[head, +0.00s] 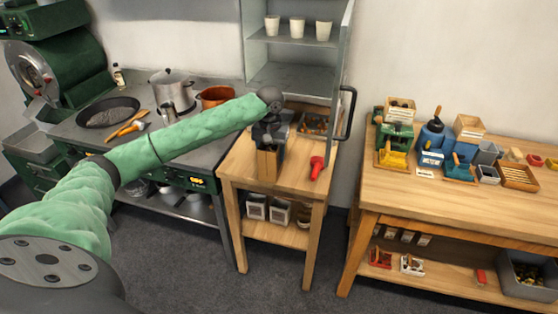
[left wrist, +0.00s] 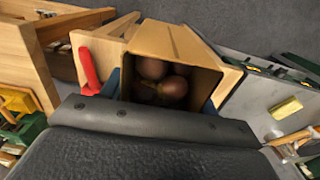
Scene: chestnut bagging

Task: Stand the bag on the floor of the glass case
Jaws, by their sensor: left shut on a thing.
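The brown paper bag (head: 268,163) is upright at the front of the small wooden table, below my left gripper (head: 269,140). The left wrist view looks into the open mouth of the bag (left wrist: 180,48), with several brown chestnuts (left wrist: 160,80) inside. My left gripper is shut on the bag, its blue fingers on either side (left wrist: 163,92). I cannot tell whether the bag's base touches the table. The glass case (head: 290,76) stands behind, with its door (head: 343,75) swung open at the right. My arm hides part of its lower front. My right gripper is out of view.
White cups (head: 297,28) stand on the case's upper shelf. A tray of chestnuts (head: 314,123) is low behind the gripper. A red-handled tool (head: 317,167) lies right of the bag. The stove counter (head: 100,145) is left; a crowded wooden bench (head: 440,205) is right.

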